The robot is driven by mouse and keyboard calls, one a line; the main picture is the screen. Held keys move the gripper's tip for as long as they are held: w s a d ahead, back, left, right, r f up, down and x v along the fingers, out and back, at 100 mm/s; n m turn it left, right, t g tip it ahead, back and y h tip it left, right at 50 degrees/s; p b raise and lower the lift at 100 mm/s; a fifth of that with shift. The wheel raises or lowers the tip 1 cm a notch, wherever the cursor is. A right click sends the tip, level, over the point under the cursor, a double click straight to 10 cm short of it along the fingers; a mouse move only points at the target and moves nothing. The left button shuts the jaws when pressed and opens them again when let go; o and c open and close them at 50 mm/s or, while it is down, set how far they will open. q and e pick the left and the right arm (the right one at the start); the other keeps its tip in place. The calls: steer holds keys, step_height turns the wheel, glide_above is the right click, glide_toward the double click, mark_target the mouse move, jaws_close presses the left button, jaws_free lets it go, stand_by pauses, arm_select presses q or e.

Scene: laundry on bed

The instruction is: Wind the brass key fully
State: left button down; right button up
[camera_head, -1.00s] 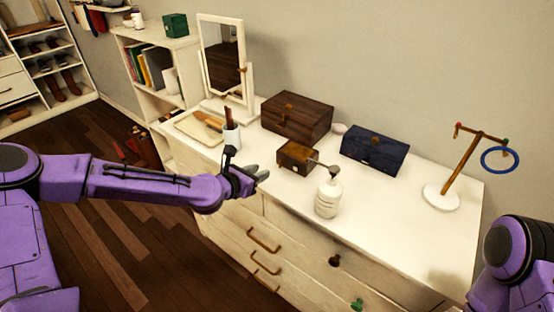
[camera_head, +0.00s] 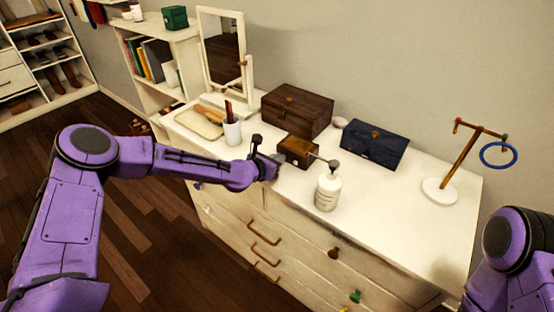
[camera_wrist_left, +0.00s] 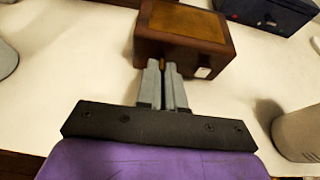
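The small brown wooden box (camera_head: 297,151) sits on the white dresser; its top and one side face me in the left wrist view (camera_wrist_left: 187,27). A small white square shows on that side. My left gripper (camera_head: 277,162) reaches the near left side of the box. In the left wrist view its two grey fingers (camera_wrist_left: 166,70) are close together at the box's side. A sliver of the brass key (camera_wrist_left: 171,68) shows between the fingertips; the rest is hidden. The fingers look shut on it. My right gripper is out of view.
A white pump bottle (camera_head: 328,190) stands just right of the small box. A larger dark wooden box (camera_head: 297,110) and a blue box (camera_head: 373,148) stand behind. A white cup (camera_head: 232,132) is at the left. The front right of the dresser top is clear.

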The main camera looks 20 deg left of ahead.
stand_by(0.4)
arm_select(q)
steer(key=shift+d+f+m+t+y+b, duration=0.1)
steer(key=shift+m+t+y+b, duration=0.1)
steer(key=shift+m+y+b, duration=0.35)
steer(key=shift+d+f+m+t+y+b, duration=0.1)
steer(key=shift+m+t+y+b, duration=0.1)
steer(key=shift+m+y+b, duration=0.3)
steer(key=shift+s+m+t+y+b, duration=0.1)
steer(key=shift+m+t+y+b, duration=0.4)
steer(key=shift+m+b, duration=0.7)
steer(key=shift+r, duration=0.1)
steer(key=c, duration=1.3)
jaws_free()
steer(key=b+v, duration=0.1)
steer(key=v, duration=0.9)
steer(key=shift+s+r+b, duration=0.2)
steer(key=shift+b, duration=0.15)
